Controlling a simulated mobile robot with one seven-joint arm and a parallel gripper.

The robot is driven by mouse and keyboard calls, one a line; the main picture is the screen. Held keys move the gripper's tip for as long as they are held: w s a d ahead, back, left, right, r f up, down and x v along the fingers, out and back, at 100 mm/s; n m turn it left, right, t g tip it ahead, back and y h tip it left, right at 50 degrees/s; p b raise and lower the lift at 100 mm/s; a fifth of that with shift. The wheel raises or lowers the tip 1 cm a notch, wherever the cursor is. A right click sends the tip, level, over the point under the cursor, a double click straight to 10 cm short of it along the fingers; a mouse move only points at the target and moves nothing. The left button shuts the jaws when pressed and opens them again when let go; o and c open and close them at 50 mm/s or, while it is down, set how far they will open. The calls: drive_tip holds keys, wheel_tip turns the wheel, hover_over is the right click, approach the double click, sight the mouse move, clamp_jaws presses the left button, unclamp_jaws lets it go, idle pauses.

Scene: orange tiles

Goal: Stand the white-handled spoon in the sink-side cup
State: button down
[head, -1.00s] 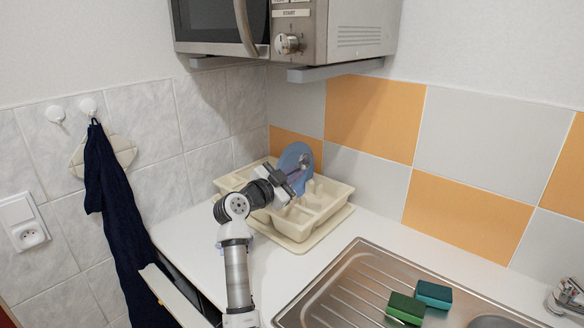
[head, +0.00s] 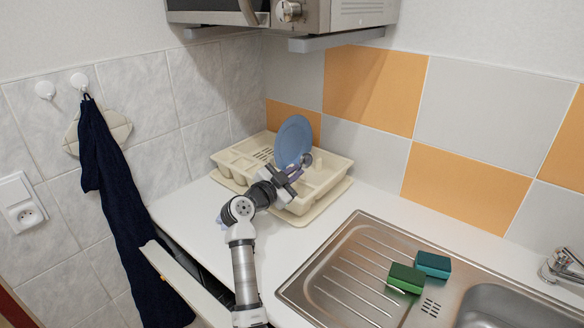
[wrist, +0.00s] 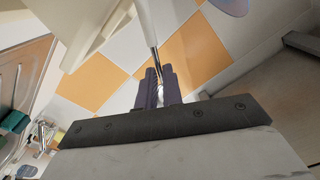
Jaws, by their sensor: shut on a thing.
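My gripper (head: 293,173) is at the front right part of the cream dish rack (head: 232,176), in front of the blue plate. In the wrist view my gripper (wrist: 157,92) is shut on the metal part of the spoon. The spoon's white handle (wrist: 143,18) points to the top of that view, away from the fingers. The spoon's lower end is between the purple-grey fingers and partly hidden. In the head view the spoon is too small to make out. I cannot clearly pick out the sink-side cup in either view.
The blue plate (head: 294,141) stands upright in the rack. The steel sink (head: 335,280) is to the right, with a green sponge (head: 406,278) and a teal sponge (head: 433,264) on it. The microwave (head: 345,14) hangs above. White counter lies between rack and sink.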

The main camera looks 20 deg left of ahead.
drive_tip(key=shift+f, duration=1.7)
drive_tip(key=shift+a, duration=0.1)
drive_tip(key=c, duration=1.5)
unclamp_jaws()
drive_tip(key=b+v, duration=0.3)
drive_tip(key=v, duration=1)
drive_tip(key=shift+s+a, duration=0.15)
drive_tip(key=shift+s, duration=0.2)
